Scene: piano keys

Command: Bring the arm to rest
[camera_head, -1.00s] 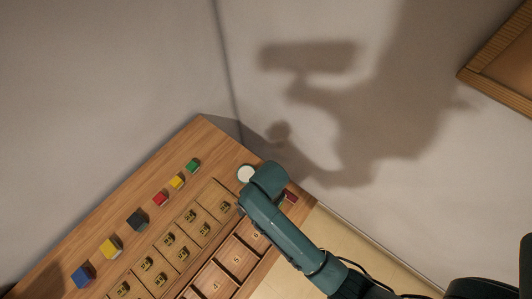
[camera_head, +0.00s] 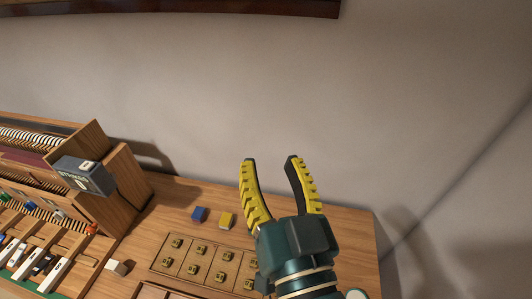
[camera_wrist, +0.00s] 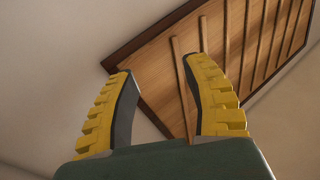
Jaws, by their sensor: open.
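My gripper (camera_head: 274,170) is open and empty in the head view. Its two yellow-and-black fingers stand apart and point up the picture, over the back right part of the wooden table (camera_head: 345,222) and against the bare wall. In the wrist view my gripper (camera_wrist: 162,85) also shows spread fingers with nothing between them. Beyond them in that view are the plain wall and a wooden panel with slats (camera_wrist: 230,60).
A piano-like wooden case with keys (camera_head: 35,240) stands at the left, with a dark labelled box (camera_head: 85,176) on it.

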